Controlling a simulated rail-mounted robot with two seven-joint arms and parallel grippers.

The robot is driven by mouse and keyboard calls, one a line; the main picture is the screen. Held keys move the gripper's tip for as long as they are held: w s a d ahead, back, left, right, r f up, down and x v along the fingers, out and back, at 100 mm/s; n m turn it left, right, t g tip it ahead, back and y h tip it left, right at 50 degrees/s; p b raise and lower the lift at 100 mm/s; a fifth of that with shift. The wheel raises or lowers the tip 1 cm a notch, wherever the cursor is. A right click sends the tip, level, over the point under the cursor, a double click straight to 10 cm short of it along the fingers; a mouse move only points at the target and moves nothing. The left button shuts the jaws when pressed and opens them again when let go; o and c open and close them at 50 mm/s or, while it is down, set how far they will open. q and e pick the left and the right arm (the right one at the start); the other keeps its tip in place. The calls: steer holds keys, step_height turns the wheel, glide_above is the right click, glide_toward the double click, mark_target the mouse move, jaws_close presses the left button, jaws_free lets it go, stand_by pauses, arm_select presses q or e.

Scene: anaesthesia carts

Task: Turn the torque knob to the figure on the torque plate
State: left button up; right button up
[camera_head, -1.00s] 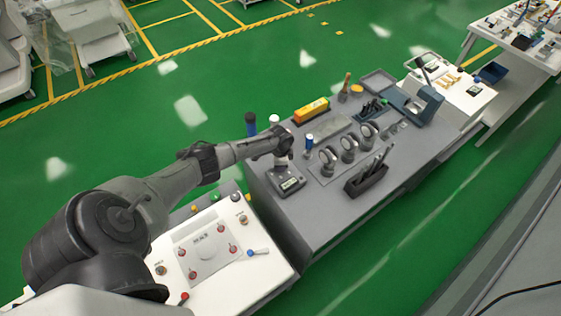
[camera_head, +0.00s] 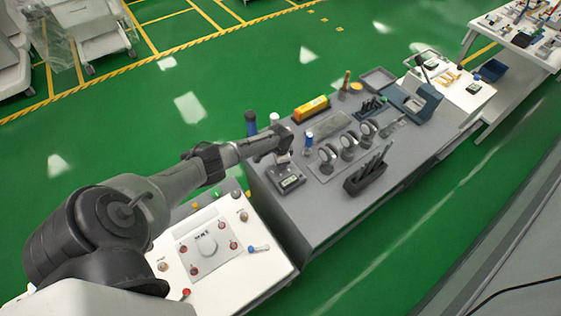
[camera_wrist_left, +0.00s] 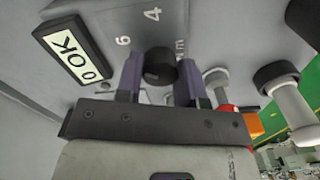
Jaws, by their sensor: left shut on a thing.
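My left gripper (camera_wrist_left: 157,80) is shut on a dark round knob (camera_wrist_left: 160,62), with one finger on each side of it. The knob stands on a grey tester box (camera_wrist_left: 110,15); printed figures 6 and 4 and part of a unit mark show beside it. A small display (camera_wrist_left: 73,55) on the box reads OK with a 0 beside it. In the head view the tester box (camera_head: 287,180) is at the near left of the grey bench, and my left gripper (camera_head: 282,158) reaches down over it. The knob's pointer and a separate torque plate cannot be made out. My right gripper is not in view.
Blue-topped and white-topped posts (camera_head: 250,122) stand behind the gripper. Several round gauges (camera_head: 348,148) and a black tool holder (camera_head: 367,175) are to its right. A white panel (camera_head: 255,265) with red knobs lies at front left. An orange-yellow box (camera_head: 311,109) sits farther back.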

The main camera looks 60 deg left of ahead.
arm_select(q)
steer(key=o, duration=0.9)
steer(key=shift+r, duration=0.55)
steer(key=shift+r+p, duration=1.35)
steer(key=shift+r, duration=5.05)
